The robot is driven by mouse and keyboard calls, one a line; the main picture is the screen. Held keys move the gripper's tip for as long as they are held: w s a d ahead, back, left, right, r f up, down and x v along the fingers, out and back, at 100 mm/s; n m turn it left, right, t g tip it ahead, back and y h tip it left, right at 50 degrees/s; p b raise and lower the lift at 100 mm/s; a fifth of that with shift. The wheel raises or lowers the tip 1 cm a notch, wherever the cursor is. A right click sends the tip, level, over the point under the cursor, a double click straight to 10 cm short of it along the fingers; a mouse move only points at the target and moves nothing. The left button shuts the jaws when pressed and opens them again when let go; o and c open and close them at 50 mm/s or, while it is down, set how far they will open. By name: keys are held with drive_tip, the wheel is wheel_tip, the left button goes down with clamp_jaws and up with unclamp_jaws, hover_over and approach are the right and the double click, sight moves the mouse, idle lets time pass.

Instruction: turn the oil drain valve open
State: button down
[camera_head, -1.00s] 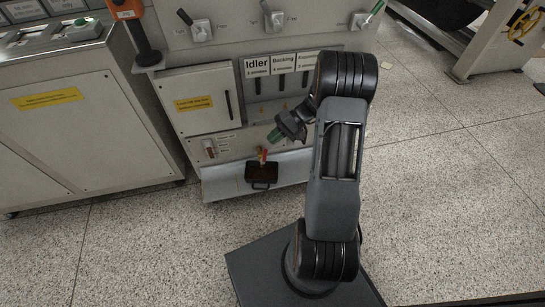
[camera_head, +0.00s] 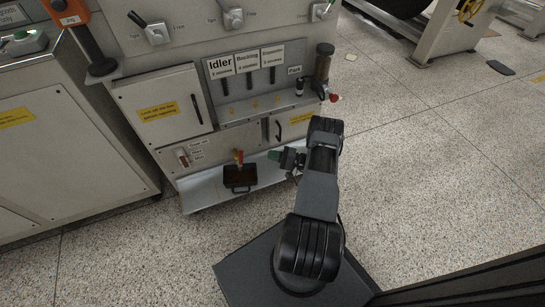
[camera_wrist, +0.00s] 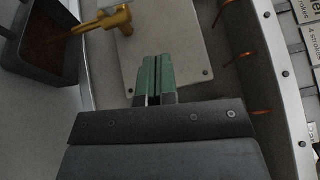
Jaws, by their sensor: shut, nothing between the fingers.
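The oil drain valve (camera_head: 239,157) is a small brass fitting with a red-orange part, low on the grey machine's front. In the wrist view its brass body (camera_wrist: 105,22) is at the upper left; no red part shows there. A dark open tray (camera_head: 240,178) stands below the valve, and its rim (camera_wrist: 62,82) shows at the left of the wrist view. My gripper (camera_head: 273,155) is right of the valve at about its height in the head view, apart from it. Its green fingers (camera_wrist: 153,62) are together and empty, in front of a pale plate.
The tray stands on a light ledge (camera_head: 202,193) at the machine's foot. A door with a black handle (camera_head: 197,109) and a lever panel (camera_head: 255,78) are above. A cylinder with a red knob (camera_head: 333,97) sticks out at upper right.

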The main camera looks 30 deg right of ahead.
sight(240, 158)
drive_tip(key=w+a+r+b, duration=0.1)
drive_tip(key=w+a, duration=0.3)
drive_tip(key=a, duration=0.4)
drive_tip(key=shift+w+a+b, duration=0.3)
drive_tip(key=shift+r, duration=0.1)
